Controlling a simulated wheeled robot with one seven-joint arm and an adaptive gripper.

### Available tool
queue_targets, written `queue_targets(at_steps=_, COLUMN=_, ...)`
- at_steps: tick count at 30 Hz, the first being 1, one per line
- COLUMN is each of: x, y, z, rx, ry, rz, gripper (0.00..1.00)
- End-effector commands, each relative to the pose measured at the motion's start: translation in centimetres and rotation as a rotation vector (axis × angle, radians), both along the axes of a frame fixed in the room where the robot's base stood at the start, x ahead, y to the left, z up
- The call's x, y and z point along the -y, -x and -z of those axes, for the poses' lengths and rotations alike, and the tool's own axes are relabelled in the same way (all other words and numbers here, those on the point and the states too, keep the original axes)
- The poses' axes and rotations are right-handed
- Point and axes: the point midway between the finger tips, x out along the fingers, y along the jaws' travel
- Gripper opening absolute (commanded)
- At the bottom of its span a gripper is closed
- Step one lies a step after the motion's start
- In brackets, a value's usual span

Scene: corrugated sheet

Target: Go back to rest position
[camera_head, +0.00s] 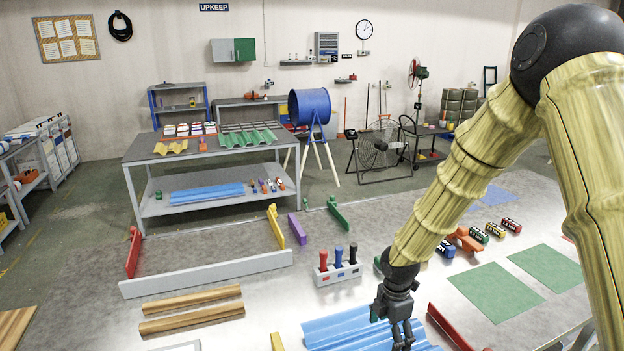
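My gripper (403,340) is dark and hangs at the end of my yellow, bamboo-textured arm near the bottom of the view. It points down over or just in front of a blue corrugated sheet (345,330) on the near worktable (255,315). The fingertips reach close to the bottom edge, and I cannot tell whether they touch the sheet. The spacing of the fingers is too small to judge. My arm comes in from the right and covers part of the table.
A grey holder (337,273) with red, blue and black-handled tools stands left of my gripper. A red bar (450,328) lies to its right. Two wooden strips (192,310) lie at left. Green mats (495,291) and small coloured items (478,236) lie at right. Another table (150,151) stands behind.

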Motion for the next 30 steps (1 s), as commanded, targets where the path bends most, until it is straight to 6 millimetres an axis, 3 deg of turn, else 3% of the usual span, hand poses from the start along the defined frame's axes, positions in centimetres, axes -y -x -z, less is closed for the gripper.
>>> queue_targets(at_steps=1, x=-0.2, y=0.6, z=1.3, rx=-0.008, ry=-0.008, rz=0.022, gripper=0.85)
queue_targets(at_steps=11, x=-1.8, y=3.8, z=7.0, rx=-0.031, ry=-0.062, rz=0.201, gripper=0.85)
queue_targets(at_steps=17, x=-2.2, y=7.3, z=12.4, rx=-0.056, ry=-0.102, rz=0.393, gripper=0.85)
queue_targets(at_steps=20, x=-2.5, y=10.1, z=16.2, rx=-0.075, ry=-0.122, rz=0.542, gripper=0.85)
queue_targets(at_steps=24, x=-2.5, y=15.3, z=22.3, rx=-0.103, ry=-0.141, rz=0.823, gripper=0.85)
queue_targets(at_steps=30, x=-1.5, y=23.1, z=29.5, rx=-0.114, ry=-0.128, rz=1.244, gripper=0.85)
